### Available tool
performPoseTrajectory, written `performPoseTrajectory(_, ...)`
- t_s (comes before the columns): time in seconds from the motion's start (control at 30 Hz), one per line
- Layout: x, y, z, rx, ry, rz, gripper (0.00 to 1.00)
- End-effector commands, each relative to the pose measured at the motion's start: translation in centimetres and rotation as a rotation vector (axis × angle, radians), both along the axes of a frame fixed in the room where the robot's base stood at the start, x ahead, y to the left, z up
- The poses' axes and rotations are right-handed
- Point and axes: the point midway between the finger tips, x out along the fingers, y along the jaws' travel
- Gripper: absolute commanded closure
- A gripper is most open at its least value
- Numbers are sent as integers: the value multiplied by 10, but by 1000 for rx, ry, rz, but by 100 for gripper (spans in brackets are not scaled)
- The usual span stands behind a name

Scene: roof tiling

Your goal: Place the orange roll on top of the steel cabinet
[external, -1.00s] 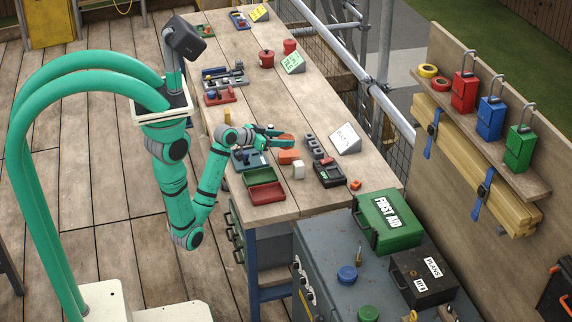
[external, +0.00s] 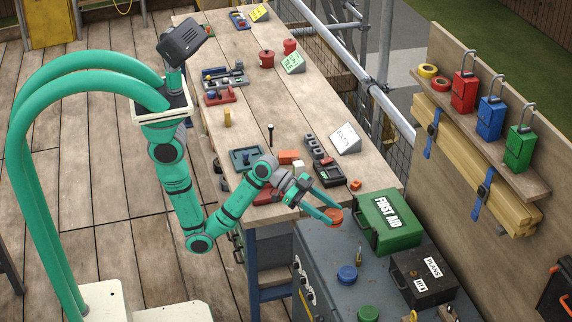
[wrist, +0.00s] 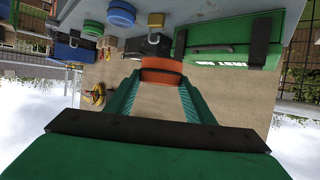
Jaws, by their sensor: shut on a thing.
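In the wrist view the orange roll (wrist: 161,71) sits between the tips of both green fingers (wrist: 160,85). My gripper is shut on it. The grey cabinet top lies close under the roll. I cannot tell whether the roll touches it.
On the cabinet, the green first aid case (external: 388,222) stands just right of the roll. A blue roll (external: 347,274), a brass padlock (external: 359,256), a black plans box (external: 424,275) and a green roll (external: 368,313) stand nearer. Bare cabinet top lies left of the blue roll.

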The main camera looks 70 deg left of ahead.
Motion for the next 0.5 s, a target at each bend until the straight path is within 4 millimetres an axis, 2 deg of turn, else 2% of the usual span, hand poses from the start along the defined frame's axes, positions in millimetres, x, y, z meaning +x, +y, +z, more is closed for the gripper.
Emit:
performPoseTrajectory(0.03,-11,-24,1,0,-2,-57,76)
performPoseTrajectory(0.2,-49,-87,4,2,-5,-218,76)
performPoseTrajectory(0.33,-74,-121,5,4,-7,-310,76)
performPoseTrajectory(0.5,-95,-144,6,5,-9,-376,76)
